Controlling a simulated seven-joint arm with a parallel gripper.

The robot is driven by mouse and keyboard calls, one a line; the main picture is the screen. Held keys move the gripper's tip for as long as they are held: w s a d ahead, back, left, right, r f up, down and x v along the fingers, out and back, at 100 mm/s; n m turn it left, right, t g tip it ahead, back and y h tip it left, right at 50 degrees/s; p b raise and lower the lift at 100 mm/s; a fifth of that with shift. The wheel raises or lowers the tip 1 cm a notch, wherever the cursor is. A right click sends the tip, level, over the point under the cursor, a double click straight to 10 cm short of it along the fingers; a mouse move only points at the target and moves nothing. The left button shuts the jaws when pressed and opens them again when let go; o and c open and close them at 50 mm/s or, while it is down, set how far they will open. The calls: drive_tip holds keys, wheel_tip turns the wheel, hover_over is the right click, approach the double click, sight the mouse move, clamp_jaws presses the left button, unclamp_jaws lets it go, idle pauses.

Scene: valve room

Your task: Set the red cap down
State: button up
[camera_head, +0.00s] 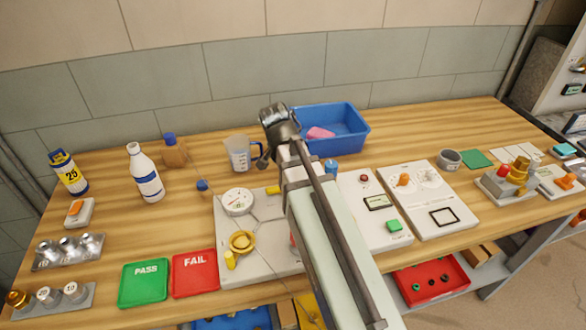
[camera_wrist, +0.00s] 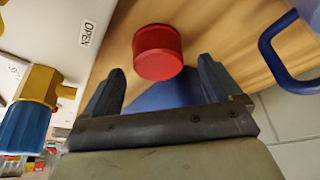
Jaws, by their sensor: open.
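The red cap (camera_wrist: 158,52) is a short red cylinder, seen in the wrist view against the wooden bench top. It lies ahead of and between the fingertips of my gripper (camera_wrist: 161,66), with a visible gap on each side. The fingers are open and hold nothing. I cannot tell for certain whether the cap's underside touches the wood. In the head view I cannot make out the cap; my arm covers that part of the bench.
A measuring jug (camera_head: 240,154) with a blue handle (camera_wrist: 275,50) stands close by. A blue bin (camera_head: 345,120) is behind my arm. A valve panel (camera_head: 262,262) with a gauge lies in front. Green PASS (camera_head: 145,296) and red FAIL (camera_head: 196,286) trays are at front left.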

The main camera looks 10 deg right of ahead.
drive_tip(key=shift+x, duration=1.15)
drive_tip(key=shift+c, duration=0.3)
drive_tip(key=c, duration=1.1)
drive_tip(key=shift+r, duration=0.1)
drive_tip(key=shift+r, duration=0.5)
drive_tip(key=s+a, duration=0.3)
drive_tip(key=shift+s+a, duration=0.1)
drive_tip(key=shift+s, duration=0.15)
drive_tip(key=r, duration=1.4)
drive_tip(key=shift+w, duration=0.35)
